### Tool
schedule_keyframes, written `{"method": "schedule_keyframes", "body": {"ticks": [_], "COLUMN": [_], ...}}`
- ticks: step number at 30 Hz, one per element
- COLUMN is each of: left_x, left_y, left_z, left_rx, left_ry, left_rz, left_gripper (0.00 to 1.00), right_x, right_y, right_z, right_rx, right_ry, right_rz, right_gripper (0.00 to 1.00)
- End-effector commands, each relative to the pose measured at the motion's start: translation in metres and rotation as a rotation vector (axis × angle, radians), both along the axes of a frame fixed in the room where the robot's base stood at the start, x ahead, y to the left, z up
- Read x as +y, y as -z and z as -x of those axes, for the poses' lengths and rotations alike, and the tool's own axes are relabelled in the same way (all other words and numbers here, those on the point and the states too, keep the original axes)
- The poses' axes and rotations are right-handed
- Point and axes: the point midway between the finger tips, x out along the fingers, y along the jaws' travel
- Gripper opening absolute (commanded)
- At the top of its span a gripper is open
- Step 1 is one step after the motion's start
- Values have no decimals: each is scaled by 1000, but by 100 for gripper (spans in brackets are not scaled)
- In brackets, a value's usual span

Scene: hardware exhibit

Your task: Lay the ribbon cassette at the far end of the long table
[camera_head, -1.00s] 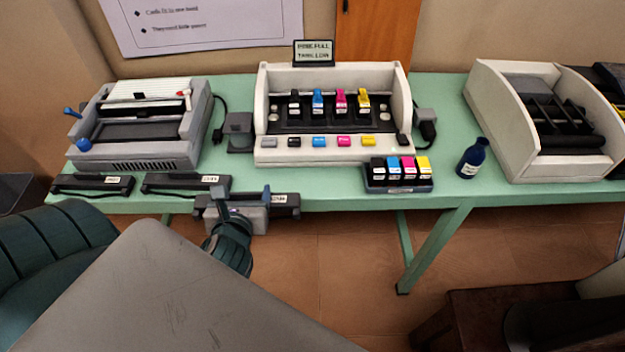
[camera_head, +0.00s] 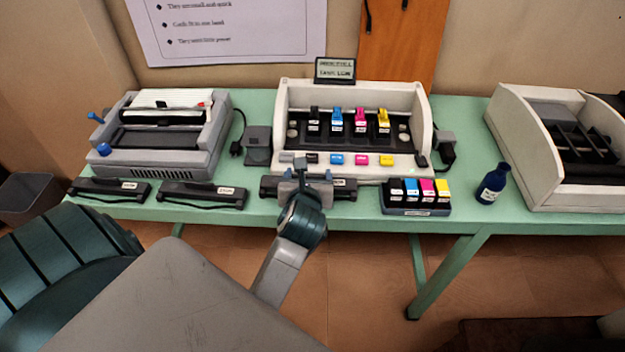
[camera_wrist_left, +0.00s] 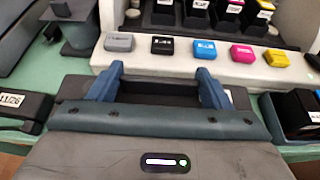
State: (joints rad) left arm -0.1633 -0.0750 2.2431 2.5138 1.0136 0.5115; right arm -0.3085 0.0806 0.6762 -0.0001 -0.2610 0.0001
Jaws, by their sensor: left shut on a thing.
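My left gripper (camera_head: 302,178) is shut on a black ribbon cassette (camera_head: 341,187) with a white label. It holds the cassette at the front of the green long table (camera_head: 462,128), before the white printer. I cannot tell whether the cassette touches the tabletop. In the left wrist view the blue fingers (camera_wrist_left: 158,88) grip the cassette (camera_wrist_left: 72,88) across its middle, and the gripper's body hides part of it. Two similar cassettes lie at the table's front left, one at the far left (camera_head: 110,189) and one beside it (camera_head: 203,195). My right gripper is not in view.
The white printer (camera_head: 290,160) with colored cartridges stands behind the held cassette. A cartridge tray (camera_head: 415,211) and a blue bottle (camera_head: 493,184) stand to its right. A grey machine (camera_head: 160,160) is at left, an open white unit (camera_head: 520,150) at right.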

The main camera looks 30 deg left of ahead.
Motion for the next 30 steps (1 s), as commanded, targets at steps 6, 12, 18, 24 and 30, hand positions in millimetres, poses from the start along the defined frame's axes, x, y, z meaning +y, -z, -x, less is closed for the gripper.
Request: {"method": "schedule_keyframes", "body": {"ticks": [6, 12, 18, 24, 30], "left_x": [-3, -3, -3, -3, -3], "left_y": [9, 35, 37, 40, 39], "left_z": [-14, -14, -14, -14, -14], "left_rx": [5, 2, -1, 0, 0], "left_ry": [2, 1, 1, 0, 0], "left_rz": [-1, -1, 0, -1, 0], "left_gripper": [48, 48, 48, 74, 94], "right_x": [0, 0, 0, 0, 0], "right_y": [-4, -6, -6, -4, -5], "right_z": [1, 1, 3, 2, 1], "right_rx": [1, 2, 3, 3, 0], "right_ry": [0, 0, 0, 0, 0], "right_rz": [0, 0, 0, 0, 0], "right_gripper": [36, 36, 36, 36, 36]}}
